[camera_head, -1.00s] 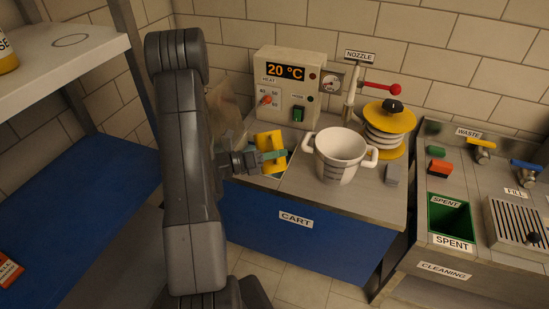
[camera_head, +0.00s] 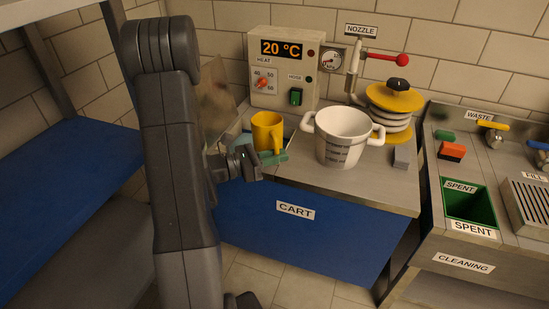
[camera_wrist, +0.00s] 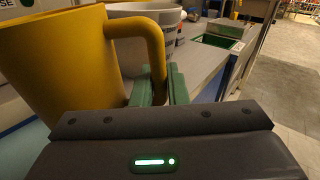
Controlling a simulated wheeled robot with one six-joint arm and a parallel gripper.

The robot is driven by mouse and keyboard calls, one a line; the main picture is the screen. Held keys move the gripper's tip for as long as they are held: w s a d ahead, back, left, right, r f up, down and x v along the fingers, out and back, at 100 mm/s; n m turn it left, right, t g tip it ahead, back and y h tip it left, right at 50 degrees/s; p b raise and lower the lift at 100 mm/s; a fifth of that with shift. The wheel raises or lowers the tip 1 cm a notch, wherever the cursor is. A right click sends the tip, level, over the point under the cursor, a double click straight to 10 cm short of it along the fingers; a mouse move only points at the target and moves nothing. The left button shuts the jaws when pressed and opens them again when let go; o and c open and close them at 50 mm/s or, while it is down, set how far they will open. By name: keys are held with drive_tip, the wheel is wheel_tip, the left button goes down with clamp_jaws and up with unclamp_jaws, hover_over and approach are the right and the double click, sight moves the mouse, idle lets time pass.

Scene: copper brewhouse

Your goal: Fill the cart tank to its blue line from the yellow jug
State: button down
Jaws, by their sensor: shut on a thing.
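The yellow jug (camera_head: 267,131) is upright over the left part of the cart top. My gripper (camera_head: 276,157) is shut on its handle; in the wrist view the green fingers (camera_wrist: 160,88) close on the handle (camera_wrist: 155,50) and the jug body (camera_wrist: 60,60) fills the left. The jug's inside is hidden, so its contents cannot be told. The cart (camera_head: 330,235) has a blue front with a CART label. A pale, see-through panel (camera_head: 216,105) stands at its back left, behind my arm. The tank and its blue line cannot be made out.
A white two-handled pot (camera_head: 342,137) stands just right of the jug. Behind are the heater box (camera_head: 284,68) reading 20 °C, a nozzle (camera_head: 353,75) and a yellow-lidded stack (camera_head: 390,105). A grey block (camera_head: 401,157) lies at right. The cleaning bench (camera_head: 455,238) adjoins.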

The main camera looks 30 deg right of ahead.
drive_tip(key=shift+s+a+f+m+b, duration=0.1)
drive_tip(key=shift+s+f+m+b, duration=0.2)
drive_tip(key=shift+f+b, duration=0.25)
drive_tip(key=shift+s+f+m+b, duration=0.2)
drive_tip(key=shift+f+m+b, duration=0.1)
drive_tip(key=shift+f+b, duration=0.15)
drive_tip(key=s+a+r+p, duration=0.1)
drive_tip(key=s+r+p, duration=0.1)
drive_tip(key=s+r, duration=0.2)
drive_tip(key=shift+s+r, duration=0.3)
drive_tip(key=shift+s, duration=0.7)
drive_tip(key=shift+a, duration=0.1)
